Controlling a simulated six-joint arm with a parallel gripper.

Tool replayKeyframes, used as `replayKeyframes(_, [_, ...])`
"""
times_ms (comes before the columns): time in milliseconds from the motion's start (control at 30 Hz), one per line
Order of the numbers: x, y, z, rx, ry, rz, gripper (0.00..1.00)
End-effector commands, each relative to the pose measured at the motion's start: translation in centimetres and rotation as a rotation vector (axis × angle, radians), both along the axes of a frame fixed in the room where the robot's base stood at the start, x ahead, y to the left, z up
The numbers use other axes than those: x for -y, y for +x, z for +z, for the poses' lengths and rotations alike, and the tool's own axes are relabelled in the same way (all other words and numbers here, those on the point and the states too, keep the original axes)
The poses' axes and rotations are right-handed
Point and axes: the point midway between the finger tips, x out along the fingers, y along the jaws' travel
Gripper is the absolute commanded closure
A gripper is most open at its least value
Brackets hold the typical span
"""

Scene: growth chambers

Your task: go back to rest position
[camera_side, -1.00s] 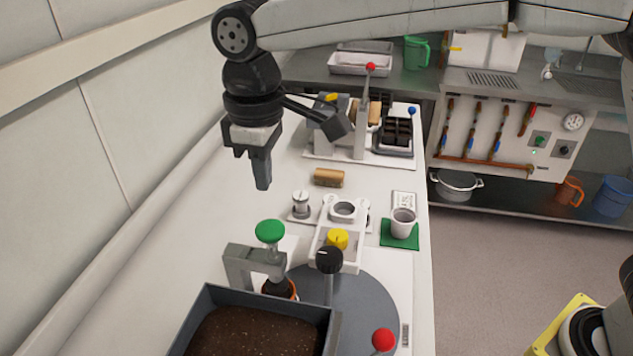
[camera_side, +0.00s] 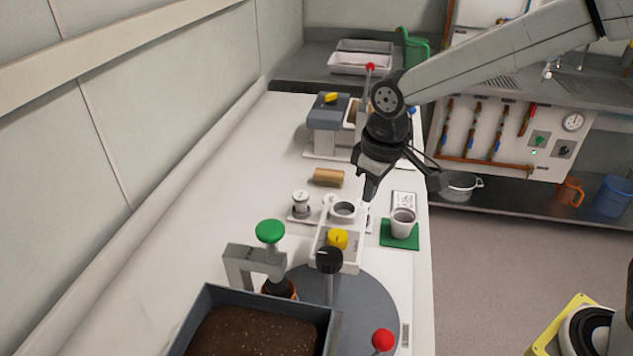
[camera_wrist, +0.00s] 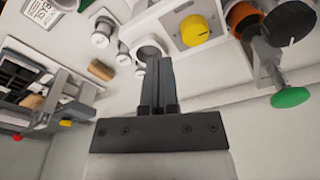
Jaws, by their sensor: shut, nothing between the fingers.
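My gripper (camera_side: 369,193) is shut with nothing in it. In the side view it hangs above the right part of the white bench, above and just right of the round metal cup (camera_side: 343,211) in the white fixture. In the wrist view the closed fingers of my gripper (camera_wrist: 158,65) point up the picture, with the cup (camera_wrist: 147,52) behind their tips. The gripper appears clear of everything on the bench.
A grey soil bin (camera_side: 205,296), a green-knobbed press (camera_side: 270,232) and a black-knobbed lever (camera_side: 329,260) stand at the front. A white cup (camera_side: 403,222) sits on a green mat (camera_side: 399,241). A brown block (camera_side: 328,177) lies behind. The left strip of bench is clear.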

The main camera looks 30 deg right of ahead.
Motion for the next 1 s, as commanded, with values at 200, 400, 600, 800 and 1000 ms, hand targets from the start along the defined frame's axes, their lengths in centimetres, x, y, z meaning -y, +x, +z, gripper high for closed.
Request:
replayKeyframes(200, [5.4,-3.3,-3.0,0.036,0.012,-0.14,1.0])
replayKeyframes(400, [9.3,-7.0,-5.4,0.071,0.022,-0.26,1.0])
replayKeyframes(600, [11.4,-9.9,-6.9,0.097,0.026,-0.34,1.0])
replayKeyframes(800, [12.0,-10.8,-7.4,0.106,0.028,-0.365,1.0])
replayKeyframes(1000, [12.0,-10.8,-7.4,0.106,0.028,-0.364,1.0])
